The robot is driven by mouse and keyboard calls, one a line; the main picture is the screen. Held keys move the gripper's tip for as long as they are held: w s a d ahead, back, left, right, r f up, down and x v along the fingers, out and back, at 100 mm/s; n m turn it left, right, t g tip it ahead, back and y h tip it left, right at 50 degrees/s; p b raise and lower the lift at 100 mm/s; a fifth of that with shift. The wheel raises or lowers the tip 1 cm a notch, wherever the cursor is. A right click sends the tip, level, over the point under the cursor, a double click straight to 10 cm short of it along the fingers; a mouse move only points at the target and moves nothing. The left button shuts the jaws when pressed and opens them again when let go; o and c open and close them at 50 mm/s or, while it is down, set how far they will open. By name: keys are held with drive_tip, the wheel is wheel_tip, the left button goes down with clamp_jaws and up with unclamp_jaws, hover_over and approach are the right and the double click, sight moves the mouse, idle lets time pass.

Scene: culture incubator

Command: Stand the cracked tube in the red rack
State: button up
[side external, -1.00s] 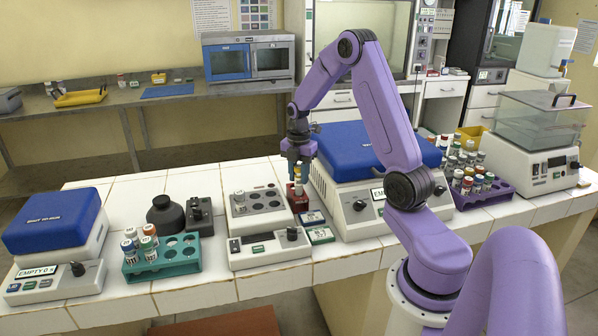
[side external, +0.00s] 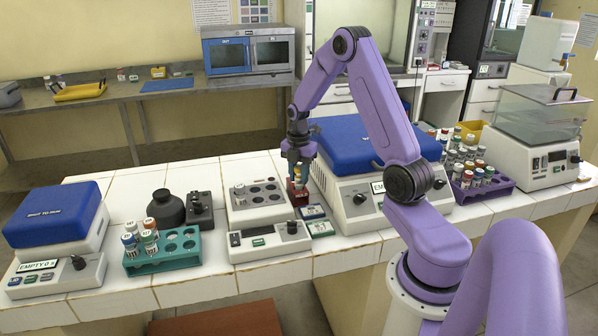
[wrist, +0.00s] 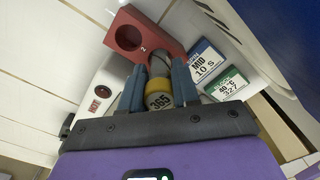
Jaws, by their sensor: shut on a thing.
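My gripper (side external: 298,160) points down over the small red rack (side external: 299,197) at the middle of the bench. In the wrist view its two blue fingers (wrist: 159,92) are shut on a tube with a yellow cap marked 365 (wrist: 158,101). The tube is upright, its lower end at the near part of the red rack (wrist: 168,46); how deep it sits is hidden by the fingers and cap. An open, empty hole of the rack, beside a mark 2, shows up and left of the tube. No crack can be made out.
Left of the rack is a grey heating block (side external: 258,196) with a tube in it. A blue-lidded machine (side external: 345,145) stands close on the right. A teal rack (side external: 165,258) with several tubes is farther left; a purple rack (side external: 490,190) is at right.

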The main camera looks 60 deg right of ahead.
drive_tip(key=shift+f, duration=0.35)
drive_tip(key=o, duration=1.4)
drive_tip(key=shift+r, duration=3.75)
